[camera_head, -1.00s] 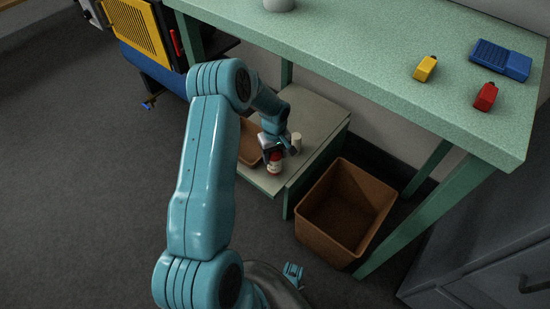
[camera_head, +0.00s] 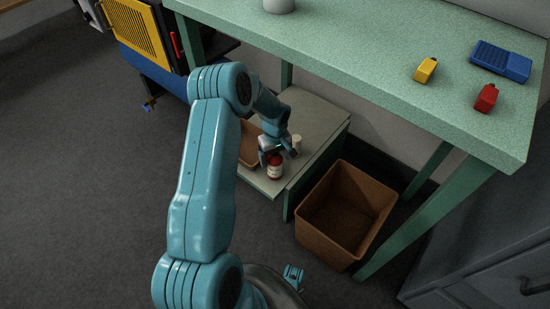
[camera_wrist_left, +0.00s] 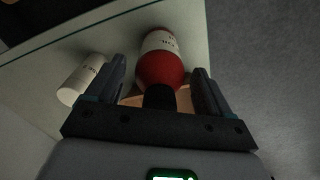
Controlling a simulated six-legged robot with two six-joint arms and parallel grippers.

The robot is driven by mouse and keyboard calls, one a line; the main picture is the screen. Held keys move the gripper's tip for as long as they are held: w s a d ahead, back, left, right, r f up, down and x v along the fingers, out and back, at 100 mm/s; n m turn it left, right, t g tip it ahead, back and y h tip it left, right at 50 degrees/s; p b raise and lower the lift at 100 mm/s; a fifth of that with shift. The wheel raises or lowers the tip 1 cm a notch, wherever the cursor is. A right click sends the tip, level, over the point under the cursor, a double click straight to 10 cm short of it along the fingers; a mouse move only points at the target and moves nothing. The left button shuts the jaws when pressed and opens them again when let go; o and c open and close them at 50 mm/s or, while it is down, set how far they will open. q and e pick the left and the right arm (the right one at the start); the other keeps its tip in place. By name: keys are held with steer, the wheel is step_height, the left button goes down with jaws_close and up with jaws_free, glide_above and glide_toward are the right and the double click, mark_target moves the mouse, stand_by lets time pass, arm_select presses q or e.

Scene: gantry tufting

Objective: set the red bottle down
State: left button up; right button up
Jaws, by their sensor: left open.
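The red bottle (camera_head: 275,171) with a white label stands on the low shelf under the green table, near the shelf's front edge. In the left wrist view the bottle (camera_wrist_left: 160,68) shows its black cap, red shoulder and white label. My left gripper (camera_head: 274,154) is open at the bottle. In the wrist view its two fingers (camera_wrist_left: 160,82) stand apart on either side of the bottle, with a visible gap on each side.
A white cylindrical container (camera_wrist_left: 82,80) stands beside the left finger on the shelf (camera_head: 315,118). A brown tray (camera_head: 248,150) lies to the left. An empty brown bin (camera_head: 347,208) stands right of the shelf. The green tabletop (camera_head: 370,60) is overhead, holding yellow, red and blue items.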

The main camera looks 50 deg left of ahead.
arm_select(q)
step_height(320, 180, up, 6)
steer(key=shift+r+p, duration=0.15)
steer(key=shift+p, duration=0.6)
steer(key=d+f+m+h, duration=0.1)
steer(key=d+f+m, duration=0.2)
steer(key=d, duration=0.7)
steer(key=d+f+m+h, duration=0.2)
steer(key=d+f+m, duration=0.15)
steer(key=d, duration=0.65)
steer(key=s+d+f+m+h, duration=0.1)
steer(key=s+d+m, duration=0.5)
steer(key=s+d, duration=0.7)
steer(key=d, duration=0.3)
steer(key=shift+s+d+f+m, duration=0.25)
steer(key=shift+s+m, duration=0.05)
steer(key=shift+m, duration=0.05)
step_height(320, 180, up, 26)
steer(key=p, duration=2.6)
steer(key=shift+r, duration=0.1)
